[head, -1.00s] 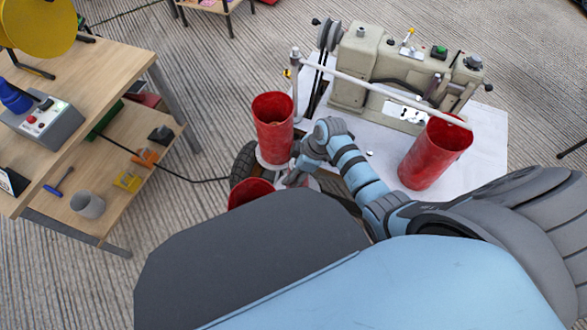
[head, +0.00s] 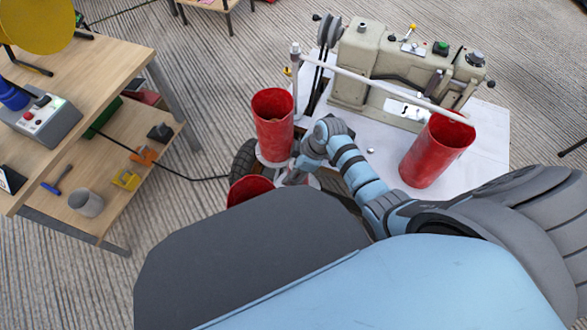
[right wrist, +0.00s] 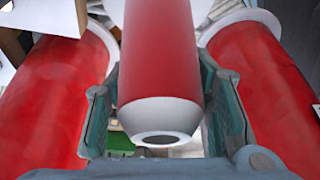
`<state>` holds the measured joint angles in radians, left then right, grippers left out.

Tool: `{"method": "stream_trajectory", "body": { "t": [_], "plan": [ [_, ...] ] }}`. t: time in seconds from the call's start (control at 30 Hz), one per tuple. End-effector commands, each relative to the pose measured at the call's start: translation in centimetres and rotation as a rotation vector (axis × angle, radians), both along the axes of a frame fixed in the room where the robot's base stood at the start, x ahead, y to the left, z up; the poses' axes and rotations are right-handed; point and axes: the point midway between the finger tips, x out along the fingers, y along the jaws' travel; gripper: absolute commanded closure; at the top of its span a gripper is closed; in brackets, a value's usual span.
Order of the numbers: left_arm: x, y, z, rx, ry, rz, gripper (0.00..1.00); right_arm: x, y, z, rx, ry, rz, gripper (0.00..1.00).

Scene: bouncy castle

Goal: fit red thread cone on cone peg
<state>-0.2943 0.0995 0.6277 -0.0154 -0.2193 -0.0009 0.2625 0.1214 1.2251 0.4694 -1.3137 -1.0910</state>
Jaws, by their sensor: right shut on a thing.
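In the right wrist view, a red cone (right wrist: 158,50) with a white bevelled end and a round hole lies between the fingers of my right gripper (right wrist: 160,112), which is shut on it. In the head view my right gripper (head: 298,168) is beside a standing red hollow cylinder (head: 273,118) on a white disc (head: 262,162); the held cone cannot be clearly picked out there. Another red cylinder (head: 248,189) shows partly below, cut off by my body. No cone peg can be made out. My left gripper is not in view.
A beige sewing machine (head: 392,60) stands on a white table (head: 488,135). A third red cylinder (head: 432,160) is at its right. In the wrist view, red cylinders flank the held cone closely on the left (right wrist: 55,95) and right (right wrist: 265,85). A wooden workbench (head: 115,65) stands left.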

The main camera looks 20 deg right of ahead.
Motion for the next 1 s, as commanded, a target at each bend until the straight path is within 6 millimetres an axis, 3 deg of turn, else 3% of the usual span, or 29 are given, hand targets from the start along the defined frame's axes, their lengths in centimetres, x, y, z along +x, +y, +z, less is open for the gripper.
{"method": "stream_trajectory", "body": {
  "t": [1.0],
  "plan": [
    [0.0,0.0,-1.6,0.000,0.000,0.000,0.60,0.0,0.0,-2.0,0.002,0.005,0.000,0.89]
  ]
}}
